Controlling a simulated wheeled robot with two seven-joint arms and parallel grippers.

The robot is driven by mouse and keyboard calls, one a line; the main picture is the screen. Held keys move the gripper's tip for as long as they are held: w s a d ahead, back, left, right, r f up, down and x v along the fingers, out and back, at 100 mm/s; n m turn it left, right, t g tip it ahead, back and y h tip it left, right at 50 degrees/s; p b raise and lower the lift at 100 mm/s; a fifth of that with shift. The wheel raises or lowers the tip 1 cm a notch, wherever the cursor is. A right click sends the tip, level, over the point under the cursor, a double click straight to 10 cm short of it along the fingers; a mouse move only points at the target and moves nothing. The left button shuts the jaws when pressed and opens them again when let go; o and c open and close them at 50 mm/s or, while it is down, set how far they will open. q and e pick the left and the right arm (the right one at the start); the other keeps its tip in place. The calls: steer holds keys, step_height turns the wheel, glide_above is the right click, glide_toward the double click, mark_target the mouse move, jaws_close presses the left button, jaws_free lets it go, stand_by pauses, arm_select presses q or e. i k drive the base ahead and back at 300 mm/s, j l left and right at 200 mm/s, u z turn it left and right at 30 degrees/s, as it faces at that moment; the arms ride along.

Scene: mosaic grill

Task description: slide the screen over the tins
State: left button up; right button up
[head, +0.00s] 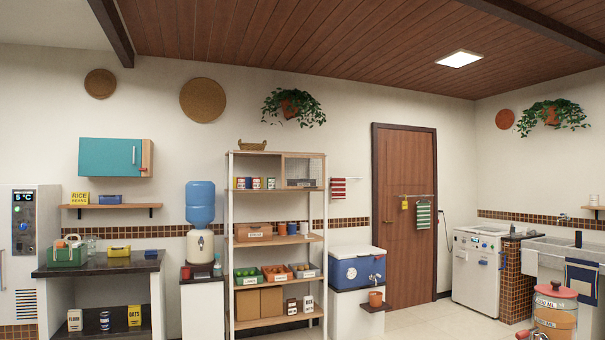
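The tins (256,183) stand in a short row on the top compartment's floor of the open shelf unit (230,250), toward its left side. They have coloured labels and are uncovered. A wood-framed panel that looks like the screen (304,167) sits at the right half of that compartment. A dark low item shows behind or below it, and I cannot tell which. Neither of my grippers shows in the head view.
A wicker basket (252,146) sits on top of the unit. Lower shelves hold crates of produce, cups and boxes. A water dispenser (200,230) stands left of the unit and a blue cooler (357,268) right of it. A red-lidded container (555,308) is at the lower right.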

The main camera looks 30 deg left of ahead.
mark_target(305, 157)
steer(key=i+j+u, duration=0.55)
steer(key=i+u, duration=0.85)
steer(key=i+z, duration=0.15)
steer(key=i, duration=0.45)
steer(key=i+j+z, duration=0.15)
steer(key=i, duration=0.4)
steer(key=i+j+z, duration=0.1)
steer(key=i+j, duration=0.15)
steer(key=i, duration=0.3)
steer(key=i+l+z, duration=0.2)
steer(key=i+z, duration=0.3)
steer(key=i, duration=0.35)
steer(key=i+j+z, duration=0.15)
steer(key=i+z, duration=0.35)
steer(key=i, duration=0.35)
steer(key=i+l+u, duration=0.3)
steer(key=i+u, duration=0.15)
steer(key=i, duration=0.15)
steer(key=i+l+u, duration=0.4)
steer(key=i+l, duration=0.1)
